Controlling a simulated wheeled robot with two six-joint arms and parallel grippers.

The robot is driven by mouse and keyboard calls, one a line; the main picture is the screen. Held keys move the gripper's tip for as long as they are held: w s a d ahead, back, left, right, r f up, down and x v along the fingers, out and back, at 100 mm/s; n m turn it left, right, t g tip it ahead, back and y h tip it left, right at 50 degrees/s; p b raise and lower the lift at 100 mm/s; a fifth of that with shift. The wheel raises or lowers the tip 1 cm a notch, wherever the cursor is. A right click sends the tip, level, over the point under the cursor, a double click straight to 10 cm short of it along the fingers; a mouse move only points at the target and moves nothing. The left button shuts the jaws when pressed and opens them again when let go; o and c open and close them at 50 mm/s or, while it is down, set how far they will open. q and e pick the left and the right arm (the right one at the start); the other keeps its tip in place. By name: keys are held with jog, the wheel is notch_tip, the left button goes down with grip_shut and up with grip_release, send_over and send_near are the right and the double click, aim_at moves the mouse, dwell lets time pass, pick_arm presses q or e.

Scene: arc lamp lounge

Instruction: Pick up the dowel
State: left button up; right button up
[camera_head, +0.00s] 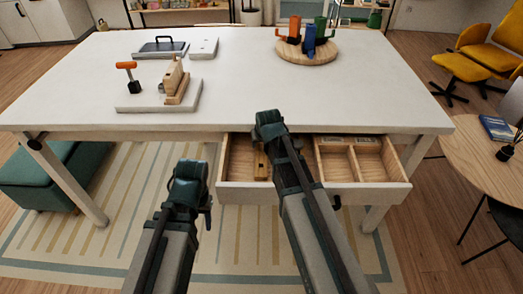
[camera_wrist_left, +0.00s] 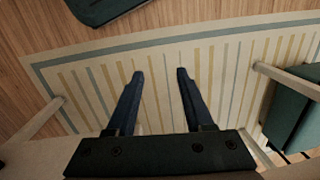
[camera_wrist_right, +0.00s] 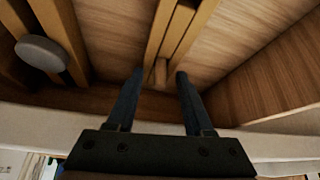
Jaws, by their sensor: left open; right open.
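A short pale wooden peg, likely the dowel (camera_wrist_right: 161,72), shows in the right wrist view, between and just past the fingertips of my right gripper (camera_wrist_right: 159,76). It stands by the end of two long wooden strips (camera_wrist_right: 176,30) inside the drawer. In the head view a small yellowish wooden piece (camera_head: 261,165) lies in the drawer's left part, partly hidden by my right gripper (camera_head: 270,130). The right fingers are open and not closed on it. My left gripper (camera_head: 190,188) is open and empty over the rug, left of the drawer; it also shows in the left wrist view (camera_wrist_left: 159,76).
The open drawer (camera_head: 389,190) has divided compartments at its right. A grey disc (camera_wrist_right: 42,52) shows in the right wrist view. The white table (camera_head: 245,92) holds a board with a wooden block (camera_head: 175,82) and a round tray (camera_head: 312,59). A teal bench (camera_head: 42,183) stands left.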

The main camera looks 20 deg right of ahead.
grip_shut()
pick_arm(q)
jog(key=shift+r, duration=0.15)
pick_arm(e)
jog(key=shift+r, duration=0.1)
